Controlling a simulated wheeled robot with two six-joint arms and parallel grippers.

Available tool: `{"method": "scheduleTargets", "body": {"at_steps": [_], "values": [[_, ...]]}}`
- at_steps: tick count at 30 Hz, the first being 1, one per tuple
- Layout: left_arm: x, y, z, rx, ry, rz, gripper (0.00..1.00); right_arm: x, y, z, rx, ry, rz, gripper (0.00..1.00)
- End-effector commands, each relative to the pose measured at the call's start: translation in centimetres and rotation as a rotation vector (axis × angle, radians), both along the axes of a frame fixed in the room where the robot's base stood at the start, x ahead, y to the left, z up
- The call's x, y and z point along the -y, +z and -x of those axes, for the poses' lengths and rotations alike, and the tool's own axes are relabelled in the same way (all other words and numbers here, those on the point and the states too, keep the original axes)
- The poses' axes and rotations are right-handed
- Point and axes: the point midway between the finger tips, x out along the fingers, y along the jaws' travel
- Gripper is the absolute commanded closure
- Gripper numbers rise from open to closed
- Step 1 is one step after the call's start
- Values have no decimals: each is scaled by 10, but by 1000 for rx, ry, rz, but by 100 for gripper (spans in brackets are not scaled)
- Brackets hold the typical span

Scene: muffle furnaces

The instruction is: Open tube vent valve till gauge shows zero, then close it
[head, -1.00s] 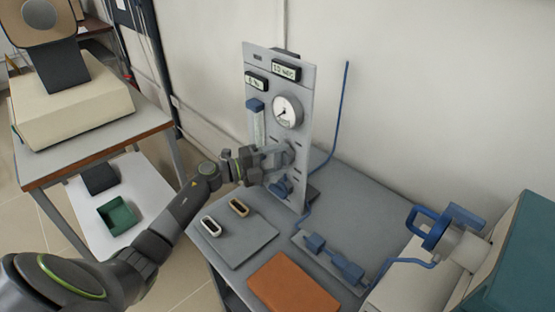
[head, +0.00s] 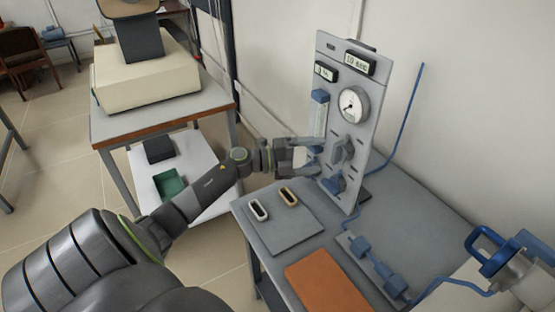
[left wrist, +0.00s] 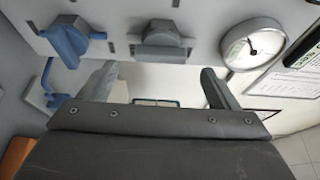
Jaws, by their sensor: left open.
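The upright grey panel (head: 362,120) carries a round white pressure gauge (head: 353,104); the gauge also shows in the left wrist view (left wrist: 253,44). Its dark needle shows, but its scale is too small to read. Below the gauge is a grey knob (head: 343,152), in the left wrist view at upper centre (left wrist: 160,42). Lower is a blue valve handle (head: 333,184), also in the left wrist view (left wrist: 65,42). No readable label tells which is the vent valve. My left gripper (head: 318,157) is open and empty, with its fingers pointing at the panel, left of the grey knob and apart from it.
Two digital displays (head: 360,63) sit at the panel's top. A flowmeter with a blue cap (head: 320,96) is on its left side. A blue tube rises behind the panel.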

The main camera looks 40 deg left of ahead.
Motion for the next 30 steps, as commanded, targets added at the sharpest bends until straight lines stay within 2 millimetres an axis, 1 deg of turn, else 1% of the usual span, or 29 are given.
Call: {"method": "scheduleTargets", "body": {"at_steps": [1, 6, 12, 15, 21, 30], "values": [[-9, -5, 9, -2, 1, -6, 16, 0, -7, 0, 0, 0, -1, 64], [-32, -5, 35, -4, 1, -5, 16, -1, -18, 0, 0, -1, -2, 64], [-53, -3, 60, -3, -1, -4, 16, -1, -27, 0, 0, -1, -2, 64], [-62, -2, 69, -3, -1, -3, 16, -1, -29, 0, 0, -1, -2, 64], [-71, -1, 80, -2, 0, -1, 16, -1, -31, 0, 0, -1, -2, 64], [-73, 1, 82, 0, 0, 0, 16, -1, -31, 0, 0, -1, -1, 64]]}}
